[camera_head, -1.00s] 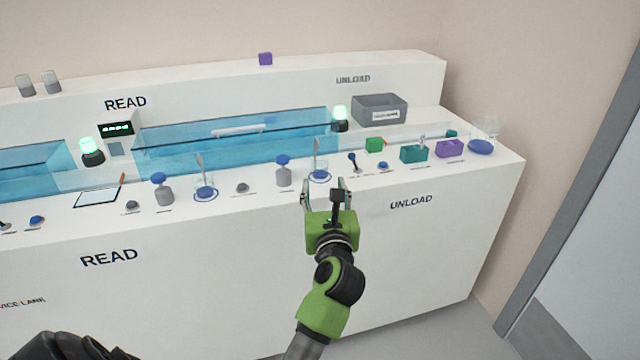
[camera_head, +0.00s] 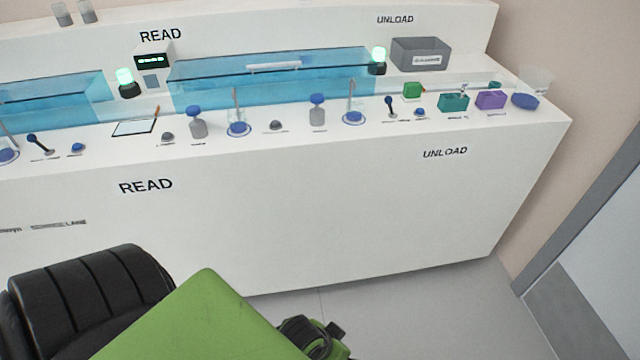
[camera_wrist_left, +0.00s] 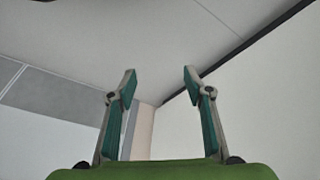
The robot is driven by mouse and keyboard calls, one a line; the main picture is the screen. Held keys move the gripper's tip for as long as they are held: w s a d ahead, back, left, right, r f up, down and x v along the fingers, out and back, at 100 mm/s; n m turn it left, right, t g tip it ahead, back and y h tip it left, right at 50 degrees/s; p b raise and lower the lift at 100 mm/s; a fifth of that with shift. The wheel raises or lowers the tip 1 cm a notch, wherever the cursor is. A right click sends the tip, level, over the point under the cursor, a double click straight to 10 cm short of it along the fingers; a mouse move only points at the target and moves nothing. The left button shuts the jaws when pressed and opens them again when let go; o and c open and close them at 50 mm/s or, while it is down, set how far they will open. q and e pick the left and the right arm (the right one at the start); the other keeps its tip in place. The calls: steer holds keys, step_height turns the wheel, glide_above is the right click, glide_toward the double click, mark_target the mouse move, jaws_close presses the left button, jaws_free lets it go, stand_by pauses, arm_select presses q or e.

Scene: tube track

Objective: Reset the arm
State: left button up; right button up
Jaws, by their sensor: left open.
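My left gripper (camera_wrist_left: 160,72) shows in the left wrist view. Its two fingers stand well apart with nothing between them. In the head view, green and black parts of my own arm (camera_head: 210,320) fill the lower left and bottom middle, in front of the white counter (camera_head: 330,215). The fingertips do not show there. My right gripper is in neither view.
The counter's top bears flasks, bottles, a green block (camera_head: 412,90), a teal holder (camera_head: 453,103) and a purple holder (camera_head: 490,100). Open floor (camera_head: 420,310) lies in front, and a grey door frame (camera_head: 590,210) is at the right.

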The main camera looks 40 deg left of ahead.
arm_select(q)
steer(key=shift+m+g+y, duration=0.6)
steer(key=shift+g+y, duration=0.1)
steer(key=s+a, duration=0.1)
steer(key=s+a+f, duration=0.1)
steer(key=s, duration=0.1)
steer(key=s+a+f, duration=0.1)
steer(key=shift+s+a, duration=0.15)
steer(key=shift+s, duration=0.1)
steer(key=s+a+f+g+p, duration=0.1)
steer(key=s+f+p, duration=0.3)
steer(key=s+p, duration=0.5)
steer(key=s+a+f+p, duration=0.2)
steer(key=s+f+p, duration=0.1)
steer(key=s+p, duration=0.6)
steer(key=shift+s+a+f+g+p, duration=0.15)
steer(key=shift+s+f+g+p, duration=0.2)
steer(key=shift+s, duration=0.6)
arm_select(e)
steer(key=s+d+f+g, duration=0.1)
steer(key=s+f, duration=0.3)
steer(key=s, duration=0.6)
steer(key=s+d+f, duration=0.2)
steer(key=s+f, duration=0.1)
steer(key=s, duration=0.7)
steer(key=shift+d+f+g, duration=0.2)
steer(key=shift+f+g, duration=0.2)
